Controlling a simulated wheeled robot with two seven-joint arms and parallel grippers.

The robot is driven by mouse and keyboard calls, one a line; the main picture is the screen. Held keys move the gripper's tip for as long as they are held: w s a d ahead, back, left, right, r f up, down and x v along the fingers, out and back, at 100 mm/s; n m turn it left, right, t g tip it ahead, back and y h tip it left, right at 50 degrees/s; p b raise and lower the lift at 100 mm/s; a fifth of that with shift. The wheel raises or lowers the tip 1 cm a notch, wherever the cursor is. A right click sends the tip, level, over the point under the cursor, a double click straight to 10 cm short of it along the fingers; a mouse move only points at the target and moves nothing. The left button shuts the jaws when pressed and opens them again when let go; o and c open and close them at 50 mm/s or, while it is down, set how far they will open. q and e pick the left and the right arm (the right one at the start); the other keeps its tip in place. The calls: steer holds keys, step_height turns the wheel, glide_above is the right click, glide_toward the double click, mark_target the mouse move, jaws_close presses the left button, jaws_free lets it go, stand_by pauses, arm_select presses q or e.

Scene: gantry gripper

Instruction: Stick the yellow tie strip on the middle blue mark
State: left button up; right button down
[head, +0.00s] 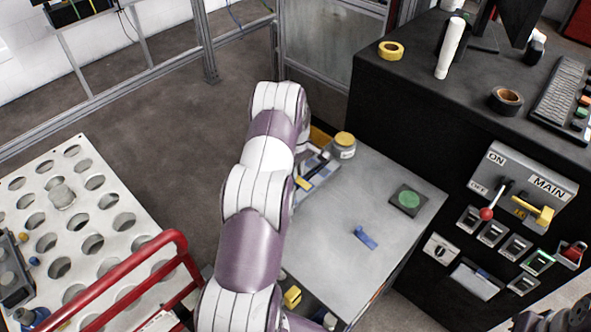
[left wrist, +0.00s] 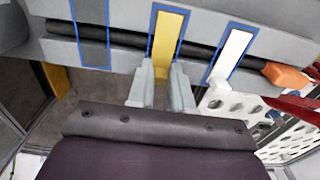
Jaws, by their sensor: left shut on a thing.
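My left gripper (left wrist: 162,68) is shut on the near end of the yellow tie strip (left wrist: 168,36). The strip extends away from the fingertips within the middle blue mark (left wrist: 150,35), crossing a black cable bundle (left wrist: 125,38) on a grey surface. Whether it is pressed flat cannot be told. The left blue mark (left wrist: 74,25) frames a grey area. The right blue mark (left wrist: 213,62) frames a white strip (left wrist: 233,52). In the head view my left arm largely hides this spot and the gripper.
The grey table (head: 350,195) carries a yellow-lidded jar (head: 343,146), a green disc (head: 409,199) and a blue piece (head: 365,237). A black control cabinet (head: 420,120) stands right; a red rail (head: 110,275) is left.

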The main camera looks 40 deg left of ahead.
stand_by(0.3)
arm_select(q)
steer(key=o, duration=1.3)
steer(key=shift+o, duration=0.2)
step_height(320, 180, up, 7)
steer(key=p, duration=0.4)
steer(key=shift+c, duration=0.2)
